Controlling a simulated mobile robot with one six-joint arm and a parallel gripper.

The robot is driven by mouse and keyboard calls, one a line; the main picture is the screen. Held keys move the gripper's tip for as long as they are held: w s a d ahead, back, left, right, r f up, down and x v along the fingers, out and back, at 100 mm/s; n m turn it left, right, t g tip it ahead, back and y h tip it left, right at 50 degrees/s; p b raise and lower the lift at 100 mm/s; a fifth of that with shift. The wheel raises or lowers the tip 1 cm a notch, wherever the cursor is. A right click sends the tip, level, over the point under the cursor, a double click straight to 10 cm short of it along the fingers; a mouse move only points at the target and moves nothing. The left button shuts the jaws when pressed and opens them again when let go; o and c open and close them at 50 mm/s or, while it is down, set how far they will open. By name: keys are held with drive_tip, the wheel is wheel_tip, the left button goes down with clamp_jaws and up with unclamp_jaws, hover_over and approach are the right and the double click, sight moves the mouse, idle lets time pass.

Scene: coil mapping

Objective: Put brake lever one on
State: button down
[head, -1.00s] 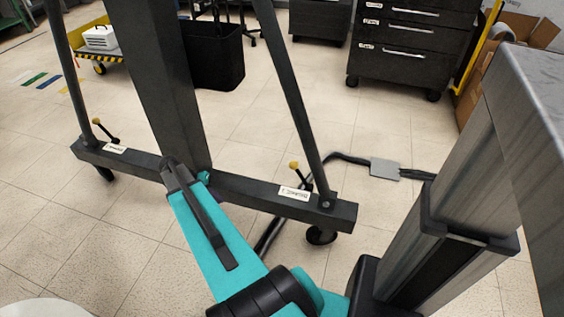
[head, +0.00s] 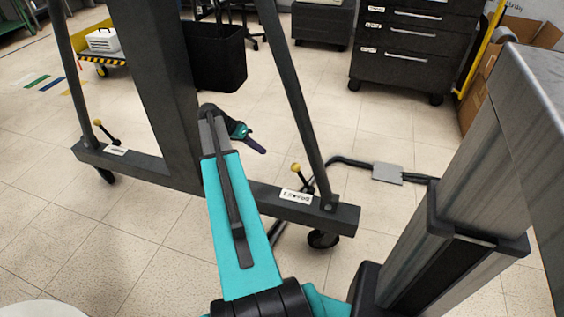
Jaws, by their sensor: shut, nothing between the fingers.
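Two brake levers with yellow knobs stand on the dark crossbeam (head: 250,192) of a frame. The left lever (head: 106,132) leans with its knob up and to the left, beside a white label (head: 116,150). The right lever (head: 302,177) leans the same way, beside another white label (head: 296,197). The label text is too small to read, so I cannot tell which lever is one. My gripper (head: 255,146) is shut and empty. It shows small beyond my teal arm, right of the thick post, touching neither lever.
The thick post (head: 160,80) and slanted struts (head: 286,85) rise from the crossbeam. A caster (head: 323,240) sits under its right end. A cable runs to a grey plate (head: 388,174). A black bin (head: 217,62) and drawer cabinet (head: 405,55) stand behind. Tiled floor between is clear.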

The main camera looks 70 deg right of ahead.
drive_tip(key=shift+f, duration=0.1)
drive_tip(key=s+d+f+b, duration=0.2)
drive_tip(key=s+f, duration=0.4)
drive_tip(key=s, duration=0.3)
drive_tip(key=shift+s+d+f+b, duration=0.2)
drive_tip(key=shift+d+f+b, duration=0.2)
drive_tip(key=shift+b, duration=0.3)
drive_tip(key=shift+r, duration=0.15)
